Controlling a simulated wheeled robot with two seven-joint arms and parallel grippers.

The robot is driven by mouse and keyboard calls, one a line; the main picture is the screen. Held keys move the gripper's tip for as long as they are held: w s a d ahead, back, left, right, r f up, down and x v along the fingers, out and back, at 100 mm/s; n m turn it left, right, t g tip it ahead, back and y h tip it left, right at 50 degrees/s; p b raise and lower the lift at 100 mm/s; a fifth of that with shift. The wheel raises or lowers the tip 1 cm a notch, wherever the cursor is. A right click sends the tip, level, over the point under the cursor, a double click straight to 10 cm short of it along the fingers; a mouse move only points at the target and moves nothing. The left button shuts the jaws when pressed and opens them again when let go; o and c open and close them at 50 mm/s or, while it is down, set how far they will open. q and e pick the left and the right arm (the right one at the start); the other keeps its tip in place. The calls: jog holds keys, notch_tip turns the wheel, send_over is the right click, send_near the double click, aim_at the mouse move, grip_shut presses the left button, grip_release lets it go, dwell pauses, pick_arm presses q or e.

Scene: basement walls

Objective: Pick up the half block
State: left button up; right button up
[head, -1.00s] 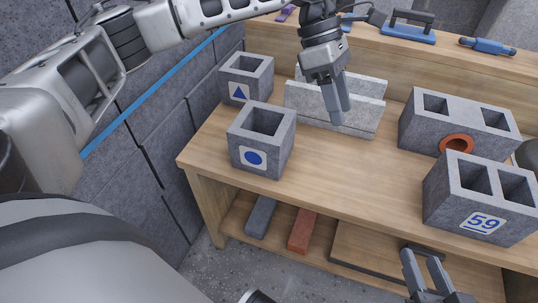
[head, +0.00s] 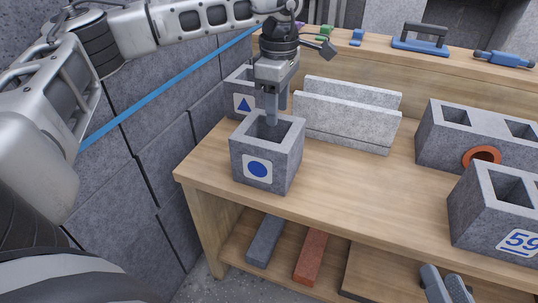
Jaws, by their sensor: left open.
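A grey half block with a blue circle label (head: 257,168) stands upright on the wooden bench, near its left front corner. A second half block with a blue triangle label (head: 243,103) stands just behind it, partly hidden by my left gripper. My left gripper (head: 271,120) points down at the circle block's open top, with its fingertips at or just inside the opening. It is open, though its fingers overlap in this view. I cannot tell whether they touch a wall. My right gripper (head: 446,284) is open and empty at the bottom right, cut off by the picture edge.
Pale slabs (head: 347,120) stand behind the circle block. Two-hole blocks (head: 465,140) (head: 490,222) stand at the right, one holding an orange ring (head: 481,157). A grey bar (head: 265,241) and red bar (head: 311,257) lie on the lower shelf. The bench middle (head: 370,190) is clear.

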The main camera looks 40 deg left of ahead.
aim_at(278, 127)
pick_arm(q)
jog(key=shift+f, duration=0.35)
jog(key=f+b, duration=0.2)
jog(key=f, duration=0.2)
jog(key=shift+s+d+f+b, duration=0.1)
jog(key=shift+s+f+b, duration=0.15)
jog(key=shift+b, duration=0.15)
jog(key=shift+f, duration=0.1)
grip_shut()
pick_arm(e)
jog(key=r+n+t, duration=0.1)
jog(key=w+r+t, duration=0.1)
jog(key=r, duration=0.1)
jog(key=w+r+n+t+y, duration=0.1)
jog(key=shift+w+d+r+n, duration=0.1)
jog(key=shift+d+r+n, duration=0.05)
jog(key=shift+d+n, duration=0.2)
